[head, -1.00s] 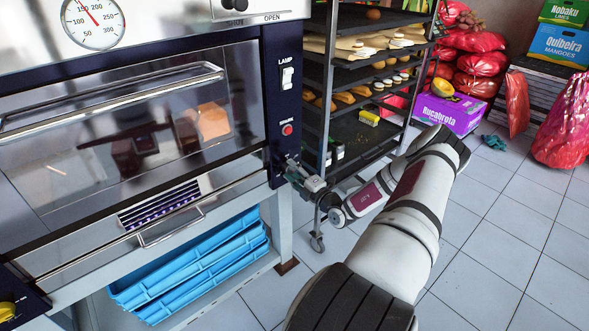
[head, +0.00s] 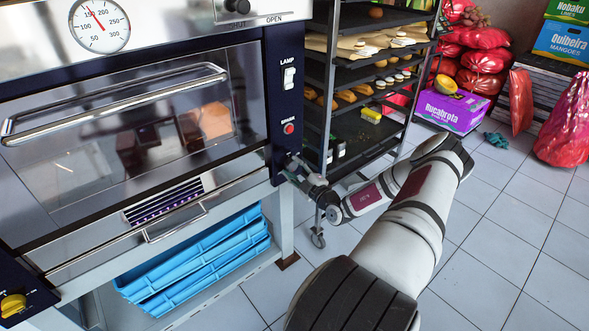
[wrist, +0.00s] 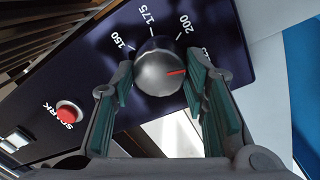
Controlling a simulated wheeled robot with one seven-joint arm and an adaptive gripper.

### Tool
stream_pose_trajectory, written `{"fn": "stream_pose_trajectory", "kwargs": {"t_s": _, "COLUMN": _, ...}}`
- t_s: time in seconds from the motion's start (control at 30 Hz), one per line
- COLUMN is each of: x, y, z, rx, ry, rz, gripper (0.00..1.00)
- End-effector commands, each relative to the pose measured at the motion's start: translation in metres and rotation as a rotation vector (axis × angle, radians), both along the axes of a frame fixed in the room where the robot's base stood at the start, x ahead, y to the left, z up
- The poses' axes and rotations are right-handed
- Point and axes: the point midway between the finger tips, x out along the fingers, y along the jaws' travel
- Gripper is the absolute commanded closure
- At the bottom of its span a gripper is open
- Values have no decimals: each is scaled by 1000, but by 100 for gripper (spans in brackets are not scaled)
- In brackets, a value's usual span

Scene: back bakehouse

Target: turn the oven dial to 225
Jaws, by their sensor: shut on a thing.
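The oven dial (wrist: 158,74) is a round, dark grey knob with a red pointer line, in the middle of the wrist view. The pointer aims to the right, past the 200 mark and roughly toward a mark partly hidden behind the right finger. The marks 150, 175 and 200 show around the knob. My gripper (wrist: 160,88) has its green-padded fingers on either side of the dial and is shut on it. In the head view my gripper (head: 302,172) is at the lower right of the oven's dark side panel (head: 284,110), and hides the dial.
A red SPARK button (wrist: 68,112) sits left of the dial. A wheeled rack (head: 325,90) of trays stands close right of the oven, just behind my gripper. Blue trays (head: 195,272) lie under the oven.

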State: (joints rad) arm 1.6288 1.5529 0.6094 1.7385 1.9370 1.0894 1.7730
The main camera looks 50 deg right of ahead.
Motion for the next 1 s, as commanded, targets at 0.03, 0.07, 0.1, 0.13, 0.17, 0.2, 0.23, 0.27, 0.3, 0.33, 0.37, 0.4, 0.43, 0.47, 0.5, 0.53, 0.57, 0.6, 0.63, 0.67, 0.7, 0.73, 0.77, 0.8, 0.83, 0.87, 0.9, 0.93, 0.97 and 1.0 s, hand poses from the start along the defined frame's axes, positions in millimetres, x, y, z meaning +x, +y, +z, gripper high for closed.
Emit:
{"fn": "stream_pose_trajectory", "kwargs": {"t_s": 0.03, "x": 0, "y": -2, "z": -1, "rx": 2, "ry": 2, "rz": -3, "gripper": 87}}
{"fn": "stream_pose_trajectory", "kwargs": {"t_s": 0.07, "x": 0, "y": -1, "z": -1, "rx": 3, "ry": 1, "rz": -3, "gripper": 87}}
{"fn": "stream_pose_trajectory", "kwargs": {"t_s": 0.1, "x": 0, "y": -1, "z": -1, "rx": 3, "ry": 1, "rz": -3, "gripper": 87}}
{"fn": "stream_pose_trajectory", "kwargs": {"t_s": 0.13, "x": 0, "y": -1, "z": -1, "rx": 3, "ry": 1, "rz": -3, "gripper": 87}}
{"fn": "stream_pose_trajectory", "kwargs": {"t_s": 0.17, "x": 0, "y": -2, "z": -1, "rx": 3, "ry": 1, "rz": -3, "gripper": 87}}
{"fn": "stream_pose_trajectory", "kwargs": {"t_s": 0.2, "x": 0, "y": -2, "z": -1, "rx": 3, "ry": 1, "rz": -3, "gripper": 87}}
{"fn": "stream_pose_trajectory", "kwargs": {"t_s": 0.23, "x": 0, "y": -2, "z": -1, "rx": 3, "ry": 1, "rz": -3, "gripper": 87}}
{"fn": "stream_pose_trajectory", "kwargs": {"t_s": 0.27, "x": 0, "y": -2, "z": -1, "rx": 3, "ry": 1, "rz": -3, "gripper": 87}}
{"fn": "stream_pose_trajectory", "kwargs": {"t_s": 0.3, "x": 0, "y": -2, "z": -1, "rx": 3, "ry": 1, "rz": -3, "gripper": 87}}
{"fn": "stream_pose_trajectory", "kwargs": {"t_s": 0.33, "x": 0, "y": -2, "z": -1, "rx": 3, "ry": 1, "rz": -3, "gripper": 87}}
{"fn": "stream_pose_trajectory", "kwargs": {"t_s": 0.37, "x": 0, "y": -2, "z": -1, "rx": 2, "ry": 2, "rz": -3, "gripper": 57}}
{"fn": "stream_pose_trajectory", "kwargs": {"t_s": 0.4, "x": 0, "y": -1, "z": -1, "rx": 2, "ry": 2, "rz": -3, "gripper": 48}}
{"fn": "stream_pose_trajectory", "kwargs": {"t_s": 0.43, "x": 0, "y": -1, "z": -1, "rx": 2, "ry": 2, "rz": -3, "gripper": 41}}
{"fn": "stream_pose_trajectory", "kwargs": {"t_s": 0.47, "x": 0, "y": -1, "z": -1, "rx": 2, "ry": 1, "rz": -3, "gripper": 39}}
{"fn": "stream_pose_trajectory", "kwargs": {"t_s": 0.5, "x": 0, "y": -1, "z": -1, "rx": 2, "ry": 1, "rz": -3, "gripper": 39}}
{"fn": "stream_pose_trajectory", "kwargs": {"t_s": 0.53, "x": 0, "y": -1, "z": -1, "rx": 2, "ry": 1, "rz": -3, "gripper": 39}}
{"fn": "stream_pose_trajectory", "kwargs": {"t_s": 0.57, "x": 0, "y": -1, "z": -1, "rx": 2, "ry": 1, "rz": -3, "gripper": 39}}
{"fn": "stream_pose_trajectory", "kwargs": {"t_s": 0.6, "x": 0, "y": -1, "z": -1, "rx": 1, "ry": 1, "rz": -2, "gripper": 39}}
{"fn": "stream_pose_trajectory", "kwargs": {"t_s": 0.63, "x": 0, "y": -1, "z": -1, "rx": 1, "ry": 1, "rz": -2, "gripper": 39}}
{"fn": "stream_pose_trajectory", "kwargs": {"t_s": 0.67, "x": 0, "y": -1, "z": 0, "rx": 1, "ry": 1, "rz": -2, "gripper": 39}}
{"fn": "stream_pose_trajectory", "kwargs": {"t_s": 0.7, "x": 0, "y": -1, "z": 0, "rx": 1, "ry": 1, "rz": -2, "gripper": 39}}
{"fn": "stream_pose_trajectory", "kwargs": {"t_s": 0.73, "x": 0, "y": 0, "z": 0, "rx": 1, "ry": 1, "rz": -2, "gripper": 39}}
{"fn": "stream_pose_trajectory", "kwargs": {"t_s": 0.77, "x": -1, "y": 0, "z": 0, "rx": 1, "ry": 1, "rz": -2, "gripper": 39}}
{"fn": "stream_pose_trajectory", "kwargs": {"t_s": 0.8, "x": -2, "y": 0, "z": -1, "rx": 2, "ry": 0, "rz": -2, "gripper": 39}}
{"fn": "stream_pose_trajectory", "kwargs": {"t_s": 0.83, "x": -4, "y": 0, "z": -1, "rx": 3, "ry": 1, "rz": -1, "gripper": 39}}
{"fn": "stream_pose_trajectory", "kwargs": {"t_s": 0.87, "x": -6, "y": 1, "z": -1, "rx": 3, "ry": 2, "rz": -2, "gripper": 39}}
{"fn": "stream_pose_trajectory", "kwargs": {"t_s": 0.9, "x": -10, "y": 2, "z": -1, "rx": 3, "ry": 2, "rz": -2, "gripper": 39}}
{"fn": "stream_pose_trajectory", "kwargs": {"t_s": 0.93, "x": -14, "y": 3, "z": -1, "rx": 2, "ry": 1, "rz": -2, "gripper": 39}}
{"fn": "stream_pose_trajectory", "kwargs": {"t_s": 0.97, "x": -18, "y": 4, "z": -2, "rx": 2, "ry": 0, "rz": -2, "gripper": 39}}
{"fn": "stream_pose_trajectory", "kwargs": {"t_s": 1.0, "x": -25, "y": 6, "z": -2, "rx": 3, "ry": 1, "rz": -2, "gripper": 39}}
